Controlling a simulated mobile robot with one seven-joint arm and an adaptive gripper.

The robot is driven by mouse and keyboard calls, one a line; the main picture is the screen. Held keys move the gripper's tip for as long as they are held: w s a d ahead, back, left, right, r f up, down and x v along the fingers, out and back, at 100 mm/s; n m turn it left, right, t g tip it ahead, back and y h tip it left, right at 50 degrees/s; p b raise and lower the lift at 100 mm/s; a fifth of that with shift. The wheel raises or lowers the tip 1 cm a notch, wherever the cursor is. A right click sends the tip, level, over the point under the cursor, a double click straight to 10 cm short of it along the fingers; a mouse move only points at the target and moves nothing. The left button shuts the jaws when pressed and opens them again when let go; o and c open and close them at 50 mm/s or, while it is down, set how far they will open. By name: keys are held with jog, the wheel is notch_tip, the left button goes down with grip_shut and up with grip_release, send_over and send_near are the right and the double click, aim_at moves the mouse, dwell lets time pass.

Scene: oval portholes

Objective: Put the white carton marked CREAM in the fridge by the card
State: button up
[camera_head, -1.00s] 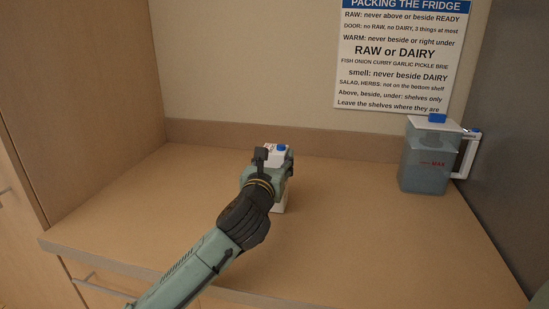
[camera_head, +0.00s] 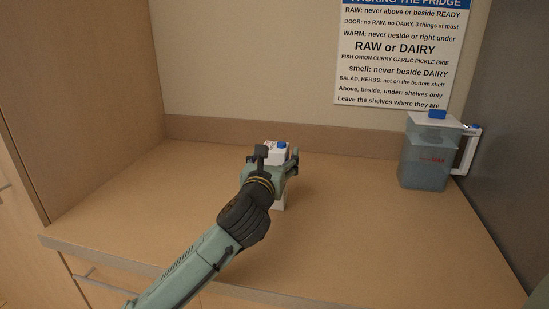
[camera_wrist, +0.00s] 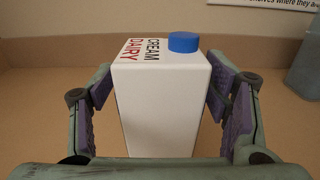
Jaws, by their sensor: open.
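The white carton (camera_wrist: 158,105) stands upright on the counter, with a blue cap and the words CREAM and DAIRY on its top in the wrist view. In the head view the carton (camera_head: 280,150) is mostly hidden behind my gripper. My gripper (camera_wrist: 165,110) is open, with one purple-padded finger on each side of the carton and a visible gap at both sides. In the head view my gripper (camera_head: 272,165) reaches around the carton. The card (camera_head: 400,55), headed PACKING THE FRIDGE, hangs on the back wall with its rules. The fridge's inside is not in view.
A grey-blue pitcher (camera_head: 424,165) with a white lid, blue cap and white handle stands at the counter's right. A grey panel (camera_head: 515,130) rises at the right edge. The wooden counter (camera_head: 120,215) is clear to the left of the carton.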

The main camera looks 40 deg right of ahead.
jog(key=shift+r, duration=0.2)
jog(key=b+v, duration=0.3)
jog(key=v, duration=0.9)
